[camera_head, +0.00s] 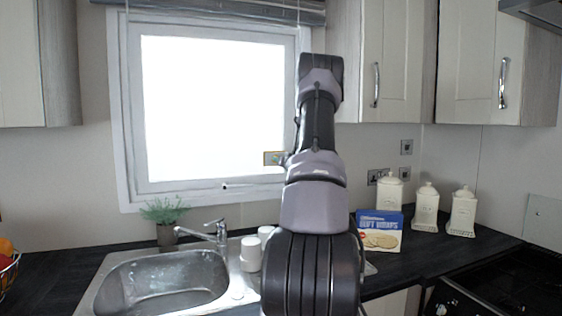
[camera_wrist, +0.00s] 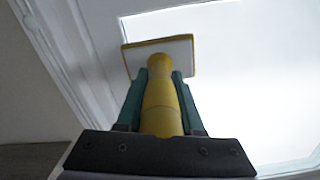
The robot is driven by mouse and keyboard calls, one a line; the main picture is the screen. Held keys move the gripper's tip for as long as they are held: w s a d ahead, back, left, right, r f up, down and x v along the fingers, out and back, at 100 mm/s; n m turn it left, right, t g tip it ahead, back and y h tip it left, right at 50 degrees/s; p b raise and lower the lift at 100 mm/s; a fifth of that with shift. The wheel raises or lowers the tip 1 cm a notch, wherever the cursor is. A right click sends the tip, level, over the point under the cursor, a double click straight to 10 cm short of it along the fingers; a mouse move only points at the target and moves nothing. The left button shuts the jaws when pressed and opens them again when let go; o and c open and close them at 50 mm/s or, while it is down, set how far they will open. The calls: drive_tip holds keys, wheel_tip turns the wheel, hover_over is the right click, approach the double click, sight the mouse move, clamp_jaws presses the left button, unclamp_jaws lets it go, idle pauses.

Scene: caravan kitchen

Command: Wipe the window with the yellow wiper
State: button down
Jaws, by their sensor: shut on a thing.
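The window (camera_head: 212,110) is a bright white pane in a pale frame on the back wall, and it fills much of the wrist view (camera_wrist: 260,75). My gripper (camera_wrist: 160,88) has green fingers shut on the yellow handle of the wiper (camera_wrist: 160,115). The wiper's flat head, pale with a yellow edge, is beyond the fingertips, against the bright pane near the frame. In the head view a small part of the wiper (camera_head: 271,158) shows at the pane's lower right. My arm hides the gripper there. I cannot tell whether the head touches the glass.
Below the window are a tap (camera_head: 218,232), a metal sink (camera_head: 165,285), a potted plant (camera_head: 166,212) and white cups (camera_head: 251,253). A blue box (camera_head: 381,231) and white canisters (camera_head: 426,207) stand right of my arm. Wall cupboards (camera_head: 395,60) hang at the upper right.

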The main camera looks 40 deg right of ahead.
drive_tip(key=w+a, duration=0.5)
drive_tip(key=a, duration=1.1)
drive_tip(key=w+a, duration=0.5)
drive_tip(key=a, duration=1)
drive_tip(key=w+a, duration=0.5)
drive_tip(key=a, duration=1.1)
drive_tip(key=shift+v, duration=2.75)
drive_tip(key=shift+a, duration=0.2)
